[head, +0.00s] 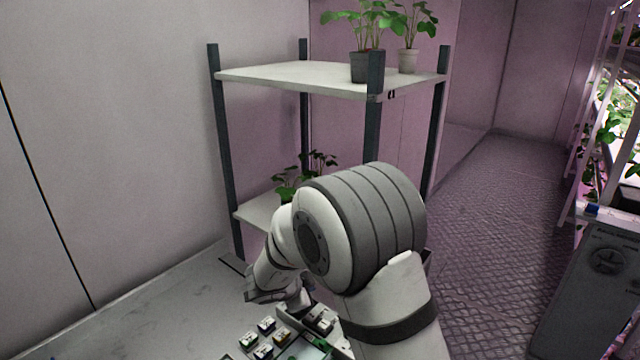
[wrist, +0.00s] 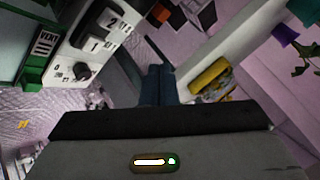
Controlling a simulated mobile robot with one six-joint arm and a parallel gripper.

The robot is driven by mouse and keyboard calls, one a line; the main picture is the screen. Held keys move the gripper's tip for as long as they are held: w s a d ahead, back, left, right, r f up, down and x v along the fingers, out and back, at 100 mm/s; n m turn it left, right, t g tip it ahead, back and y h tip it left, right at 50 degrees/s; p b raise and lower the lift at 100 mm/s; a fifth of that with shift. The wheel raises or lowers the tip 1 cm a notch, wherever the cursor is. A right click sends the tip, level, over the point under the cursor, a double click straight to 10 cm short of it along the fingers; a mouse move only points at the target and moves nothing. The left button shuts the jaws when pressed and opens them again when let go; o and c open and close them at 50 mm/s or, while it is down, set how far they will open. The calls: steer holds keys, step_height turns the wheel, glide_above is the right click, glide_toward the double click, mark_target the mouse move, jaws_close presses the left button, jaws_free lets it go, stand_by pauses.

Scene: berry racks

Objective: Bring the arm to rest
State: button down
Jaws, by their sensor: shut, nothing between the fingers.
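My arm shows large in the middle of the head view, bent over at the elbow, with its wrist pointing down left beside the shelf. My gripper (wrist: 158,84) shows in the wrist view as two dark fingers side by side, shut with nothing between them. In the head view the fingers are hidden or too small to make out.
A control panel (wrist: 82,48) marked VENT, 2 and 1 lies left of the fingers. A yellow part (wrist: 208,77) is to their right. A shelf (head: 290,77) with potted plants (head: 367,67) stands behind my arm. The patterned floor (head: 490,200) at right is open.

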step_height(320, 180, up, 10)
steer(key=d+n+t+y+b, duration=0.1)
steer(key=n+t+y, duration=0.1)
steer(key=n+y, duration=0.3)
steer(key=s+d+r+n+g+y+b, duration=0.1)
steer(key=s+d+r+n+y, duration=0.25)
steer(key=s, duration=0.25)
steer(key=s+d+f+n+g+h, duration=0.1)
steer(key=s+d+n+g, duration=0.1)
steer(key=s+d, duration=0.2)
steer(key=s+d+f+n+g+h+b, duration=0.1)
steer(key=s+d, duration=0.4)
steer(key=s, duration=0.6)
steer(key=s+d+f+n+g+h+b, duration=0.1)
steer(key=s+d+n+g+h, duration=0.1)
steer(key=s+d, duration=0.3)
steer(key=s+n, duration=0.1)
steer(key=s, duration=0.2)
steer(key=shift+d+g, duration=0.25)
steer(key=shift+g, duration=0.15)
steer(key=shift+n, duration=0.25)
